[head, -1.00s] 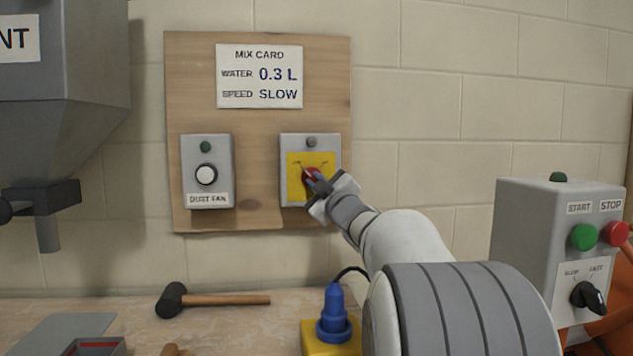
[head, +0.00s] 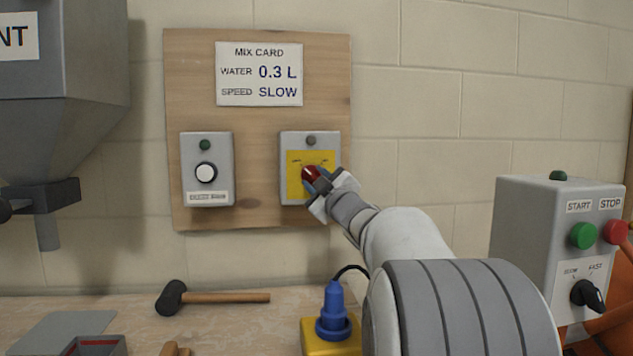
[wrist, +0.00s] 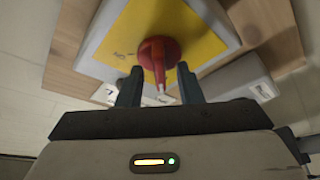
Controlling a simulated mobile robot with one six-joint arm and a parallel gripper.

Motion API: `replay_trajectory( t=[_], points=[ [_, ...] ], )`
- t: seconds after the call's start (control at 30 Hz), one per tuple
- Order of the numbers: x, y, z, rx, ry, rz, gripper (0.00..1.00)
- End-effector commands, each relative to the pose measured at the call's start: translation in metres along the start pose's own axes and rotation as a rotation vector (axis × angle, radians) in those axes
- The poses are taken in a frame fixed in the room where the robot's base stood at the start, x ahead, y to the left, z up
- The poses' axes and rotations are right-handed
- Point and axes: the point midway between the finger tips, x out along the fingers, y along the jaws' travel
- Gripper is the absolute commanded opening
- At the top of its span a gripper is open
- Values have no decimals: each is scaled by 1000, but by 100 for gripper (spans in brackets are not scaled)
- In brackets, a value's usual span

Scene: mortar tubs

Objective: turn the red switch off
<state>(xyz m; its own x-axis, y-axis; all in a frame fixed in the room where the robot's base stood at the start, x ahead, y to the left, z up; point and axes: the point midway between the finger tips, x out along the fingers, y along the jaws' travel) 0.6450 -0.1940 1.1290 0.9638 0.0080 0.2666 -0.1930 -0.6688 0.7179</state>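The red switch (head: 310,173) is a rotary knob on a yellow plate (head: 296,188), on the grey box at the right of the wooden board. The lamp (head: 311,140) above it looks grey and unlit. My gripper (head: 318,183) is at the switch and hides part of it. In the wrist view, the red switch (wrist: 158,52) shows its handle pointing down between my fingertips (wrist: 158,85). The fingers are apart, with a gap visible on each side of the handle. One "ON" mark is readable on the plate; the other mark is too small to read.
The dust fan box (head: 207,150) with a white button is left on the same board (head: 256,150). A control box (head: 540,235) with start and stop buttons stands at right. A mallet (head: 215,298) and a blue plug (head: 334,310) are on the bench below.

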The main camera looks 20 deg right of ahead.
Motion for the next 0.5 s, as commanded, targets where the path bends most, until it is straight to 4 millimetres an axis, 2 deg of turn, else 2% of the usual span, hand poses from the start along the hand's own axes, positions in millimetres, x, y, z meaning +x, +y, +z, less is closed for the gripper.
replay_trajectory(
  t=[0.17,0.5],
  points=[
    [-12,1,-1,0,0,1,33],
    [-67,1,0,-1,-1,2,33]
  ],
)
